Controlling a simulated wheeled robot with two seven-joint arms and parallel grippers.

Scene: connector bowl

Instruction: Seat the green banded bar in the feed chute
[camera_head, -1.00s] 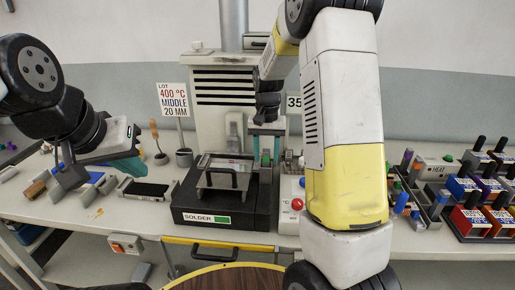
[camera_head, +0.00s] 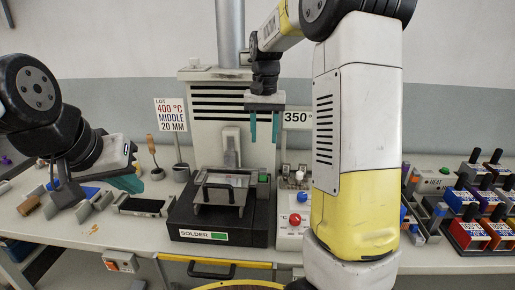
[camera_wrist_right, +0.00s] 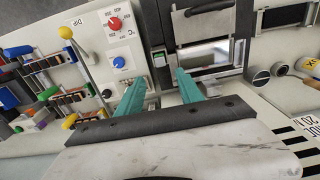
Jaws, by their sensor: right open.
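My right gripper (camera_head: 263,140) is open and empty, raised above the right rear of the black solder station (camera_head: 218,237). Its teal fingers show apart in the right wrist view (camera_wrist_right: 161,76). A small green-topped piece (camera_head: 263,177) sits at the station's right rear corner; it also shows beyond the fingertips in the right wrist view (camera_wrist_right: 158,58). I cannot tell whether it is the green banded bar in the feed chute; no bands are clear. My left gripper (camera_head: 128,183) is low over the left of the bench; its finger gap is not clear.
A control box with a red knob (camera_head: 295,219) stands right of the station. A dark tray (camera_head: 143,206) and small blocks lie left. A white cabinet (camera_head: 212,125) stands behind. My right arm hides part of the bench.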

